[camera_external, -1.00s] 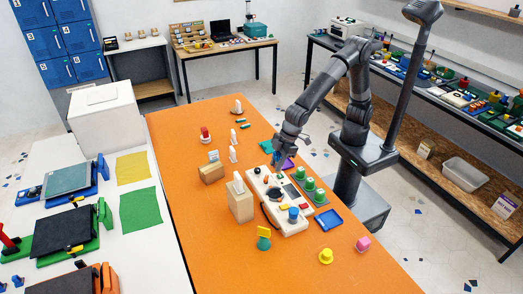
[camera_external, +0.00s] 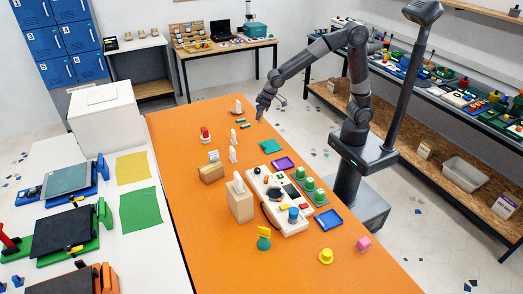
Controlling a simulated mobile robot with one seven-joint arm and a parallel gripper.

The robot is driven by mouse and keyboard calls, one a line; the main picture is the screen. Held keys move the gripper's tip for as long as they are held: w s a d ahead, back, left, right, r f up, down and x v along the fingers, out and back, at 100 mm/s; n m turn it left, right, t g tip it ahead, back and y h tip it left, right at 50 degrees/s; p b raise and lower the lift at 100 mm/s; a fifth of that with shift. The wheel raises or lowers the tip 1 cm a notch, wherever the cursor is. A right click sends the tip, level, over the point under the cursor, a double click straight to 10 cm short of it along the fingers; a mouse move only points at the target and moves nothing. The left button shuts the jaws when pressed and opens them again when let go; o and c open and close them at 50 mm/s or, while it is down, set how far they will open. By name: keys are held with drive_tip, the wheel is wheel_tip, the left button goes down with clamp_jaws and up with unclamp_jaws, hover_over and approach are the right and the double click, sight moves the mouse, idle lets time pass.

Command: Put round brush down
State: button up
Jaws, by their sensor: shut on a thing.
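My gripper (camera_external: 260,116) is at the far right part of the orange table (camera_external: 190,138), low over it near the right edge. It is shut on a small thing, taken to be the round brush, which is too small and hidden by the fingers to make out. Small green pieces (camera_external: 243,124) lie on the table just left of my gripper. I cannot tell whether the held thing touches the table.
A white-and-brown piece (camera_external: 238,108) stands left of my gripper. Orange surface is bare along the left side.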

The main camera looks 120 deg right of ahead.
sight(260, 120)
drive_tip(key=f, duration=0.4)
drive_tip(key=shift+s+d+f, duration=0.1)
drive_tip(key=shift+s+d, duration=0.05)
drive_tip(key=shift+d, duration=0.05)
drive_tip(key=shift+f, duration=0.35)
drive_tip(key=w+a+f, duration=0.2)
drive_tip(key=a, duration=0.1)
drive_tip(key=w+a+f, duration=0.5)
drive_tip(key=a, duration=0.1)
drive_tip(key=shift+w+f, duration=0.2)
drive_tip(key=shift+w, duration=0.05)
drive_tip(key=shift+f, duration=1.9)
drive_tip(key=shift+f, duration=0.15)
drive_tip(key=o, duration=1)
drive_tip(key=shift+c, duration=0.2)
